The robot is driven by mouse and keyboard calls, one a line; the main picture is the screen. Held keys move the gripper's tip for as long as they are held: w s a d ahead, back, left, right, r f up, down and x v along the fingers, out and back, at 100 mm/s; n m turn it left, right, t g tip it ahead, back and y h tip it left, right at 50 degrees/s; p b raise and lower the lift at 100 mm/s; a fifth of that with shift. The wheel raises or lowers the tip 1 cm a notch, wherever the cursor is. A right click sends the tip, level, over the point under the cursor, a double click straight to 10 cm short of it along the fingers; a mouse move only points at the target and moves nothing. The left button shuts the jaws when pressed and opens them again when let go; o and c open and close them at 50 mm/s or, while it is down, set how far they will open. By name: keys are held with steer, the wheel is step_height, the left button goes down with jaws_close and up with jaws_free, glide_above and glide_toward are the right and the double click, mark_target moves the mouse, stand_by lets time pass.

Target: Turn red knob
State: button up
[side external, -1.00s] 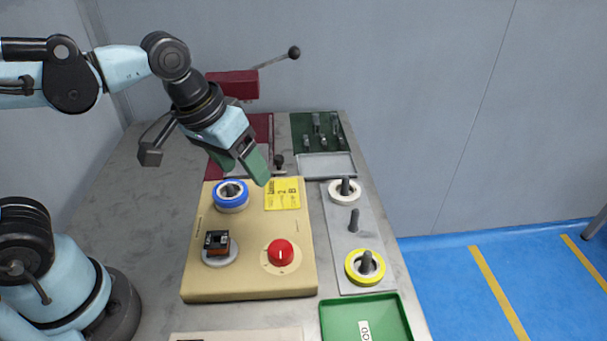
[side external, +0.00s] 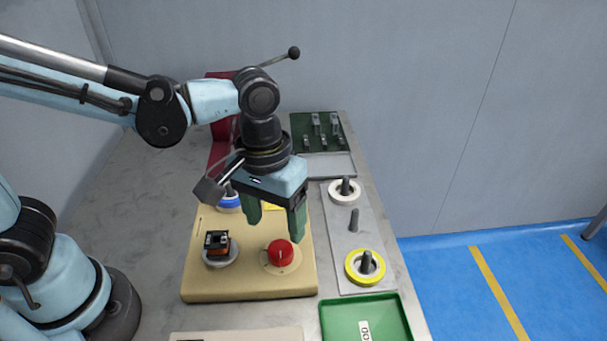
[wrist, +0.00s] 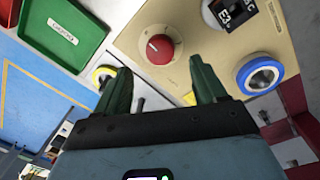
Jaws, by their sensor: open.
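The red knob (side external: 280,253) sits on the right front part of the tan panel (side external: 250,287). It has a white pointer line on top and also shows in the wrist view (wrist: 160,48), beyond the fingertips. My gripper (side external: 274,228) points down above the panel, just behind the knob, with its green fingers apart and nothing between them. In the wrist view the open gripper (wrist: 161,72) has the knob ahead, apart from both fingers.
White (side external: 334,191) and yellow (side external: 352,274) rings sit on posts at right. A green tray (side external: 365,302) is in front.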

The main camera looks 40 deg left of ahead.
mark_target(279, 249)
steer(key=shift+d+f, duration=0.15)
steer(key=shift+f, duration=2.9)
steer(key=c, duration=1.1)
steer(key=shift+o, duration=0.2)
